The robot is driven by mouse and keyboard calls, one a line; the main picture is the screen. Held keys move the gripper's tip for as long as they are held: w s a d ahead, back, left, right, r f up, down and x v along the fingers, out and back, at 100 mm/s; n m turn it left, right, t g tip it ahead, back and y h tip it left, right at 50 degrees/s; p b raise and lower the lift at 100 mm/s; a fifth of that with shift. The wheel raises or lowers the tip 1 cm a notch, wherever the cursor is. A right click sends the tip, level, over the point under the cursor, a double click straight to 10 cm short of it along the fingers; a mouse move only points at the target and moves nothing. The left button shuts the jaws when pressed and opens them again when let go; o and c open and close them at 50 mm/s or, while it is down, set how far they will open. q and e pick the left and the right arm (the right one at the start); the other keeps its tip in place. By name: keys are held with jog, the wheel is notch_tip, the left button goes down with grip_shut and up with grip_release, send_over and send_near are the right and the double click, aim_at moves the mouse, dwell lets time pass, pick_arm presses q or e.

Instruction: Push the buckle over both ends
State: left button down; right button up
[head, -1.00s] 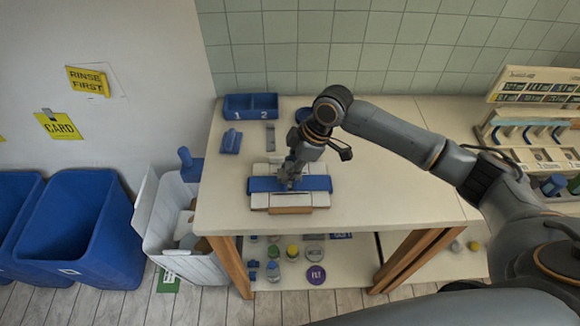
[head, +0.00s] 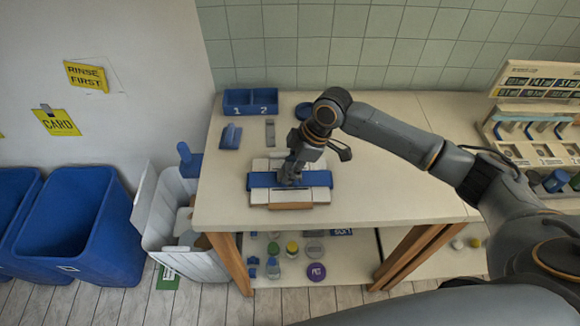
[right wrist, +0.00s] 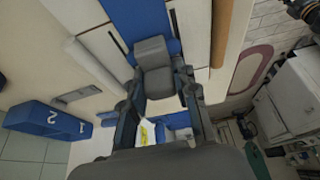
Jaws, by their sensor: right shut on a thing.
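A flat bundle of pale and brown pieces (head: 276,206) lies on the table, with a wide blue strap (head: 318,179) across it. The strap also shows in the right wrist view (right wrist: 141,20). A grey block, which looks like the buckle (right wrist: 153,55), sits at the strap in the right wrist view. My right gripper (head: 290,181) reaches down onto the middle of the strap. In the right wrist view its fingers (right wrist: 157,84) are shut on the buckle. The strap's ends are not clearly visible, being hidden around the gripper. My left gripper is out of view.
A blue two-part tray (head: 250,112) marked 1 and 2 stands at the table's back left. A blue tool (head: 230,137) and a grey strip (head: 270,132) lie before it. A white bin (head: 178,262) adjoins the left edge. The table right of the bundle is clear.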

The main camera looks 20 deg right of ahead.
jog(key=shift+s+f, duration=0.15)
jog(key=shift+f, duration=0.3)
jog(key=shift+p, duration=0.3)
jog(key=shift+s+f, duration=0.1)
dwell(0.3)
jog(key=o, duration=0.5)
jog(key=shift+f, duration=0.1)
